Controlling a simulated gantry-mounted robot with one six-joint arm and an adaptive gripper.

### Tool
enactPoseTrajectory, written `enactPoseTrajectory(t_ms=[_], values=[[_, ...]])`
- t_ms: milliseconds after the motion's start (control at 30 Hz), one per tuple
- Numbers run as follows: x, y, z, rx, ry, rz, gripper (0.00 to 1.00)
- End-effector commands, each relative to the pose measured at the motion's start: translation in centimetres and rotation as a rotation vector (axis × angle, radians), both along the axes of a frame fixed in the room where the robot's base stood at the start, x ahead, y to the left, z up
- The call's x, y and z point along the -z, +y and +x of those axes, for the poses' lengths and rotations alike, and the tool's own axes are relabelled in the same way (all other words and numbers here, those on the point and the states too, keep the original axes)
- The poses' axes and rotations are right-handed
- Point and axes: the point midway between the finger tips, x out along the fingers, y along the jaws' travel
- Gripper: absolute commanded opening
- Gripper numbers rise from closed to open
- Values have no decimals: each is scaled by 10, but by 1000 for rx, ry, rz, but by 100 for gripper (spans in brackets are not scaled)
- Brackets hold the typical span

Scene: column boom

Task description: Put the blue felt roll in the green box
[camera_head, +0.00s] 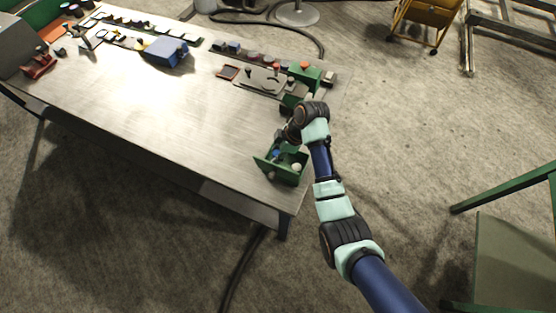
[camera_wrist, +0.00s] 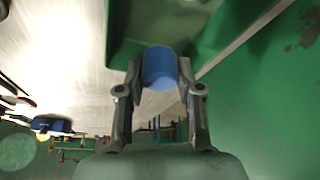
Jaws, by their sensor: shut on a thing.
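The blue felt roll (camera_wrist: 159,67) is between the two fingertips of my gripper (camera_wrist: 160,88) in the wrist view, and the fingers are shut on it. In the head view the roll shows as a small blue spot (camera_head: 276,154) below my gripper (camera_head: 280,147). The green box (camera_head: 286,178) stands at the near right corner of the table, with my gripper at its far side and over its opening. Green surfaces fill the top and right of the wrist view. I cannot tell whether the roll touches the box floor.
A pale round thing (camera_head: 297,167) shows inside the green box. A blue container (camera_head: 166,52) and a row of small items line the table's (camera_head: 170,110) far side. A grey plate with fittings (camera_head: 260,82) lies beyond my gripper. The middle of the table is clear.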

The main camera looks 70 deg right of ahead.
Motion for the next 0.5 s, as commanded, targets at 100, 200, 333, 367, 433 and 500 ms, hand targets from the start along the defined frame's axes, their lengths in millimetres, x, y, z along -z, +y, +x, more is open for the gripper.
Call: enactPoseTrajectory(t_ms=[100,200,333,367,433,500], values=[[2,0,0,0,0,-1,12],[10,0,0,0,0,0,12],[34,0,0,0,2,2,12],[39,0,0,0,2,2,12],[45,0,0,0,1,0,12],[45,0,0,-1,0,-1,12]])
